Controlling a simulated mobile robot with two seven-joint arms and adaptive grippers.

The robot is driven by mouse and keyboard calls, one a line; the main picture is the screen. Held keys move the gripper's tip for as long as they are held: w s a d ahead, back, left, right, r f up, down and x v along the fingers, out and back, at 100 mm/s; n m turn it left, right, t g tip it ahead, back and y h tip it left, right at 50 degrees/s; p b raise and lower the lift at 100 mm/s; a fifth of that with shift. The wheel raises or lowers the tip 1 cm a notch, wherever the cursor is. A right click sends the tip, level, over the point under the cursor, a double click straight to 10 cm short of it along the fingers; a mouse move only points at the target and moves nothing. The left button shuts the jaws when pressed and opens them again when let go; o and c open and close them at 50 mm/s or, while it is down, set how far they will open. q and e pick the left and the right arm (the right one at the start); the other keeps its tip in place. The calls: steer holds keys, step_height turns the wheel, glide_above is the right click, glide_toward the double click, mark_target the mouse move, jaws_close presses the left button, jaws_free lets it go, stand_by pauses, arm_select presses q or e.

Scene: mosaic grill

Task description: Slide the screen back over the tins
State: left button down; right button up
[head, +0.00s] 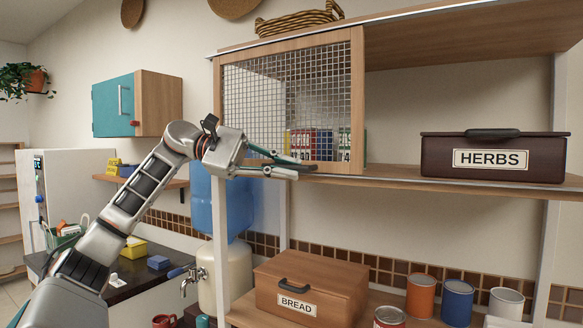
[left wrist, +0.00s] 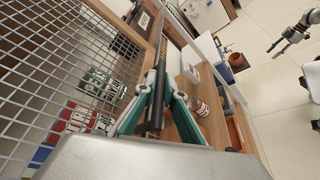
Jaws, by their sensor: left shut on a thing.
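The screen is a wire mesh in a wooden frame (head: 356,100) and stands across the left part of the upper shelf. The tins (head: 315,143), red, blue and green, show behind its lower right mesh. In the left wrist view the mesh (left wrist: 60,60) fills the left side, with the tins (left wrist: 75,120) behind it. My left gripper (head: 303,170) is at the screen's lower front. The left wrist view shows its fingers (left wrist: 154,100) shut around a dark upright handle (left wrist: 160,75) beside the wooden frame. An arm at upper right there appears to be my right one; its gripper (left wrist: 277,44) is small.
A dark HERBS box (head: 500,158) stands on the upper shelf to the right; the shelf between it and the screen is clear. Below are a wooden BREAD box (head: 315,285) and several cans, including an orange one (head: 421,295). A basket (head: 298,20) sits on top.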

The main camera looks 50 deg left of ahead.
arm_select(q)
steer(key=shift+a, duration=0.1)
steer(key=c, duration=2.5)
jaws_free()
steer(key=o, duration=0.4)
steer(key=shift+a, duration=0.1)
steer(key=shift+c, duration=0.2)
steer(key=shift+s+a, duration=0.1)
steer(key=v, duration=1.2)
